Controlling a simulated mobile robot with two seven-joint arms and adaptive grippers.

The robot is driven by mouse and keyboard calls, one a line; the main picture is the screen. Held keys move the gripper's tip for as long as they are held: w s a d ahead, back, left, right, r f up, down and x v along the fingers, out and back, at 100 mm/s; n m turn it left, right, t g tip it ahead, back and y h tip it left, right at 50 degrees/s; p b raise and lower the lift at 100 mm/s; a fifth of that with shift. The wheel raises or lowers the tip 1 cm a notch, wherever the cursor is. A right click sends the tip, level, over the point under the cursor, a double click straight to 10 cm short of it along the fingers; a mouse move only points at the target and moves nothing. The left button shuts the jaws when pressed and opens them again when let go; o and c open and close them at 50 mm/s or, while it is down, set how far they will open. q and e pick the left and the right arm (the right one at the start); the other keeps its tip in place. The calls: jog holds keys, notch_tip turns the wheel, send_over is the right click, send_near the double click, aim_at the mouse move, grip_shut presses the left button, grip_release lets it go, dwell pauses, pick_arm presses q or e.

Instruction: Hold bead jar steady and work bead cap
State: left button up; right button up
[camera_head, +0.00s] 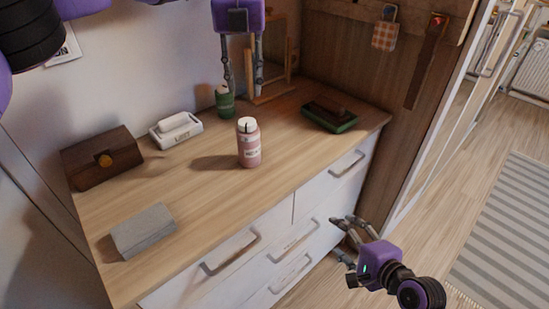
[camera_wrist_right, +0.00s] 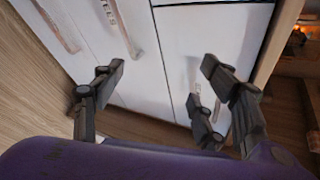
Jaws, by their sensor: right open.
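A pink jar (camera_head: 249,151) with a white cap (camera_head: 246,125) and a pale label stands upright near the middle of the wooden dresser top; I take it as the bead jar. Its cap sits on it. My left gripper (camera_head: 244,90) hangs fingers down behind the jar, spread open and empty, apart from it. My right gripper (camera_head: 341,248) is low in front of the drawers at the right, open and empty. In the right wrist view, its spread fingers (camera_wrist_right: 164,75) face the white drawer fronts, with nothing between them.
On the dresser top (camera_head: 205,210) are a brown box (camera_head: 101,158), a grey block (camera_head: 143,231), a white dish (camera_head: 176,130), a green jar (camera_head: 224,101) near the left gripper's finger and a dark green tray (camera_head: 329,115). Drawer handles (camera_head: 231,253) stick out in front. Space around the pink jar is clear.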

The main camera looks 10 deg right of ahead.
jog(key=w+r+m+t+y, duration=0.1)
jog(key=w+r+m+y, duration=0.15)
jog(key=w+r, duration=0.5)
jog(key=w+r+m+t+y, duration=0.1)
jog(key=w+r+m, duration=0.35)
jog(key=r, duration=0.55)
jog(key=m+g+y, duration=0.1)
jog(key=m+y, duration=0.2)
jog(key=y, duration=0.2)
send_near(257, 146)
jog(key=x, duration=0.5)
jog(key=shift+d, duration=0.1)
jog(key=shift+w+a, duration=0.2)
jog(key=shift+a, duration=0.1)
jog(key=shift+x, duration=3.6)
jog(key=shift+f, duration=0.15)
jog(key=c, duration=1.4)
